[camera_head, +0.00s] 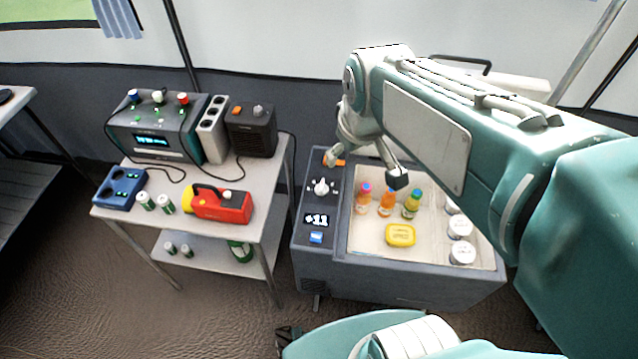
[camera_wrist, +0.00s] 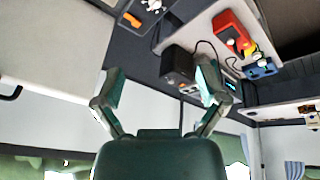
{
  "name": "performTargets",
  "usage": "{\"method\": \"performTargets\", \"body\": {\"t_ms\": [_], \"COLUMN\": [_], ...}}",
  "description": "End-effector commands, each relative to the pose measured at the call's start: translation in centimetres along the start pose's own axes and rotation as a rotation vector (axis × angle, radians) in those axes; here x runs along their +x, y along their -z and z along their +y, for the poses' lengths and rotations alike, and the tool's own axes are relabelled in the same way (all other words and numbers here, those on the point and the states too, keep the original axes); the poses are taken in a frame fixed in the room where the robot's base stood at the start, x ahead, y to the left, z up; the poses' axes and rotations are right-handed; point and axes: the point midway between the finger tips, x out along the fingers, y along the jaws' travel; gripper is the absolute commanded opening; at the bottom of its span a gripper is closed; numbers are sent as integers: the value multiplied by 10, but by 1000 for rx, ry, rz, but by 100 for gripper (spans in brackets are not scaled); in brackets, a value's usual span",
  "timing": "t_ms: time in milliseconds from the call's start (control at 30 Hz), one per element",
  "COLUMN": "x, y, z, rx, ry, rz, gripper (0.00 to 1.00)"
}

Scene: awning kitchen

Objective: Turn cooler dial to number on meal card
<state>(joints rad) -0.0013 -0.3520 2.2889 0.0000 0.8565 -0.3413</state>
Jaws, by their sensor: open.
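The cooler (camera_head: 400,290) is a dark grey chest with an open, light interior. On its left panel are a white dial (camera_head: 321,187), a small display (camera_head: 316,219) that seems to read +11, and a blue button (camera_head: 316,238). The dial also shows at the top of the wrist view (camera_wrist: 154,5). My gripper (camera_head: 364,170) is open and empty, above the back of the cooler, to the right of the dial and apart from it. In the wrist view my gripper (camera_wrist: 160,85) has its fingers spread wide. I cannot make out a meal card.
In the cooler are several small bottles (camera_head: 387,203), a yellow box (camera_head: 400,235) and white-lidded cans (camera_head: 461,227). A cart (camera_head: 262,190) to the left holds a power unit (camera_head: 158,140), a dark heater (camera_head: 252,130), a red-yellow torch (camera_head: 222,204) and a blue charger (camera_head: 120,189).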

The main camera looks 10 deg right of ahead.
Motion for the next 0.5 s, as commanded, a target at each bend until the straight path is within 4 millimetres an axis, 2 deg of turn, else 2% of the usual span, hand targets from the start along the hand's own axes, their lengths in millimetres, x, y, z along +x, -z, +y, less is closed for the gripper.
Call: {"method": "performTargets", "body": {"t_ms": [200,367,500], "x": [49,91,134], "y": [39,62,77], "z": [14,21,27], "rx": [-188,-327,-449], "ry": [37,70,106], "rz": [-78,-127,-167], "gripper": [91,91,91]}}
